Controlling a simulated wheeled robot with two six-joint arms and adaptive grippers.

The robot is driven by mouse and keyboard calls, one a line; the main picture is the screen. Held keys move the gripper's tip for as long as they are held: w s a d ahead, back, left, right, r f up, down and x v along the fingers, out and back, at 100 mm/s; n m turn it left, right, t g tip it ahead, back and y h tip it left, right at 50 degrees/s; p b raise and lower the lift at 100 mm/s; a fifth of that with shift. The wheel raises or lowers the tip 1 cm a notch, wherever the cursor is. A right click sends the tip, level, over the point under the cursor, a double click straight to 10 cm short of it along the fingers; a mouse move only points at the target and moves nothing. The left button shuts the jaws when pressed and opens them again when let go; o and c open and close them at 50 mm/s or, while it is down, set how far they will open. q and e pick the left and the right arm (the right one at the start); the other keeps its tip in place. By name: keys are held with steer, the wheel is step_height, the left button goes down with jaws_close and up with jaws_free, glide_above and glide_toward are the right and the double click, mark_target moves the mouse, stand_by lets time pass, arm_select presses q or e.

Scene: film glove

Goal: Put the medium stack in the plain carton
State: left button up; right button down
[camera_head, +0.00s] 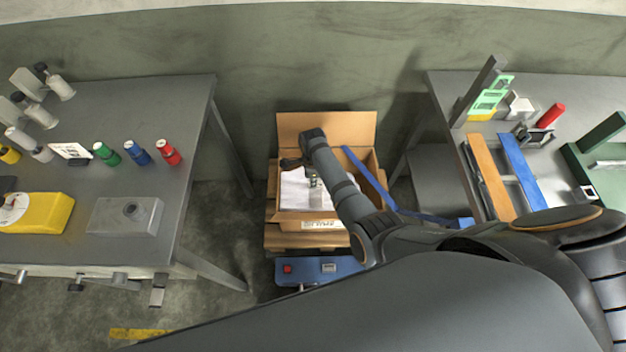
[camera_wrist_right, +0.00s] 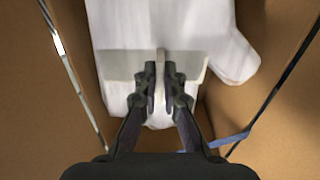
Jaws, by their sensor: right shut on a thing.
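The plain carton (camera_head: 290,222) stands open in the middle of the head view, its back flap raised and a white label on its front. A white glove-shaped stack (camera_head: 294,190) lies inside it; I cannot tell its size class. In the right wrist view the stack (camera_wrist_right: 110,25) shows between brown carton walls (camera_wrist_right: 285,110), with a thumb-like lobe at right. My right gripper (camera_wrist_right: 160,75) is inside the carton, shut on the upright fin of a pale holder (camera_wrist_right: 120,65) on the stack. In the head view my arm hides the fingertips. My left gripper is out of view.
The carton rests on a wooden pallet (camera_head: 285,240) above a blue scale (camera_head: 345,267). A blue strap (camera_head: 400,208) runs from the carton to the right. Cluttered tables stand at left (camera_head: 190,115) and right (camera_head: 570,88).

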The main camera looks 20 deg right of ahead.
steer(key=shift+f+b, duration=5.8)
steer(key=shift+f, duration=1.5)
steer(key=c, duration=1.4)
jaws_free()
step_height(320, 180, up, 12)
